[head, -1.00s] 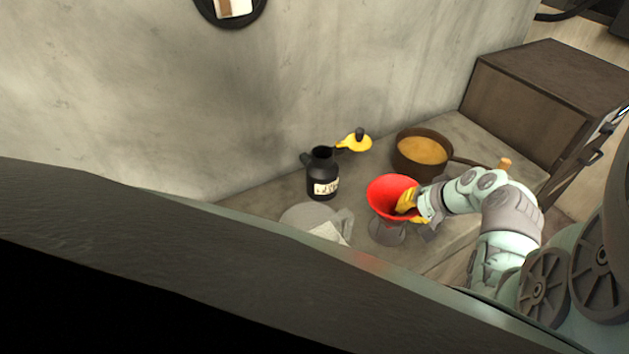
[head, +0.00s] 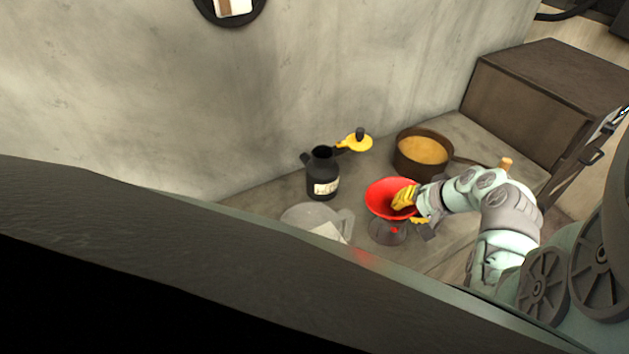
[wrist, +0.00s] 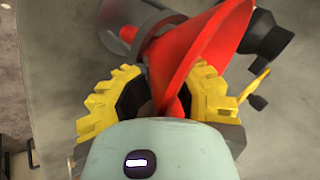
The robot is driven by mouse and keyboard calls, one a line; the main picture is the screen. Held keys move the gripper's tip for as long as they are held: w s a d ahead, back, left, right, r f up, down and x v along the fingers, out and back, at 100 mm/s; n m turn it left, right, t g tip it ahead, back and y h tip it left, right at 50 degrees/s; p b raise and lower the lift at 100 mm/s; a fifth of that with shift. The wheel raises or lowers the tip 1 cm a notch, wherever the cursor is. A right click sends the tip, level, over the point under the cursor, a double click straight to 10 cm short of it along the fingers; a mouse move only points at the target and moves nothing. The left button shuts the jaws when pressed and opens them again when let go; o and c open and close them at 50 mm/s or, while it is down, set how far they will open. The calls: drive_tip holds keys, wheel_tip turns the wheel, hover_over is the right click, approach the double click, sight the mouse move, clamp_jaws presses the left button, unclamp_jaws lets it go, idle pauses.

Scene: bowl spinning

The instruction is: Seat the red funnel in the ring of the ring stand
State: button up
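The red funnel (head: 376,204) sits nearly level, wide mouth up, over the grey see-through ring stand (head: 374,235) in the head view. A red bit of its lower part shows inside the stand. The ring itself is hidden beneath the cone. My gripper (head: 412,209) straddles the funnel's right wall, one yellow finger inside the mouth and one outside. In the wrist view the funnel (wrist: 210,50) reaches between my spread fingers (wrist: 165,92), with a gap beside the left pad. The stand (wrist: 122,22) shows at the top, with the funnel's narrow end against or within it.
A black labelled jug (head: 322,176) stands behind left. A yellow item with a black knob (head: 357,141) lies near the wall. A brown pot (head: 405,165) stands behind my gripper. A pale grey round vessel (head: 300,213) is left of the stand.

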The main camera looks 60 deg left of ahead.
drive_tip(key=shift+d+f, duration=0.35)
drive_tip(key=shift+d, duration=0.1)
drive_tip(key=v, duration=1.2)
drive_tip(key=shift+a+r, duration=0.35)
